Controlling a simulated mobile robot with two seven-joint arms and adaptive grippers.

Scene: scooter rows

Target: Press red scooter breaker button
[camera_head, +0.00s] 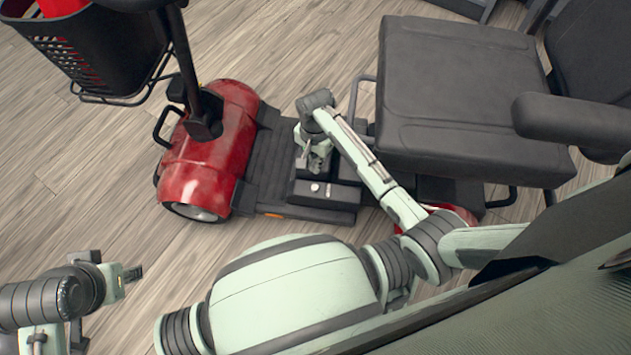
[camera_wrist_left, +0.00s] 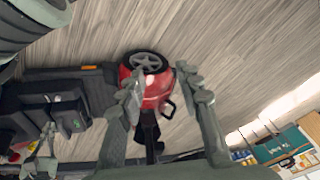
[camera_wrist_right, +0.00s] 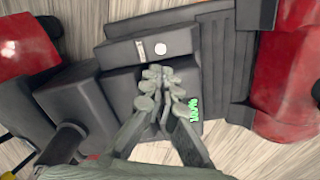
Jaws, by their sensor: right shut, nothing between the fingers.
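The red scooter (camera_head: 207,150) stands on the floor with a dark footboard. A dark box (camera_head: 345,195) with a light round button (camera_head: 315,187) sits on it. In the right wrist view the round button (camera_wrist_right: 160,47) shows beside a small pale rectangle on the box's face. My right gripper (camera_head: 318,160) is shut and empty over the box, close to the button; whether it touches anything I cannot tell. Its fingertips (camera_wrist_right: 158,75) show just below the button in the right wrist view. My left gripper (camera_wrist_left: 160,85) is open and empty, its fingers framing the scooter's red front from afar.
The black seat (camera_head: 450,95) and armrest (camera_head: 570,120) stand right of my right gripper. A black basket (camera_head: 95,50) and steering column (camera_head: 185,60) rise at the left. A green label (camera_wrist_right: 194,111) is on the battery box. Wooden floor (camera_head: 80,190) is clear at left.

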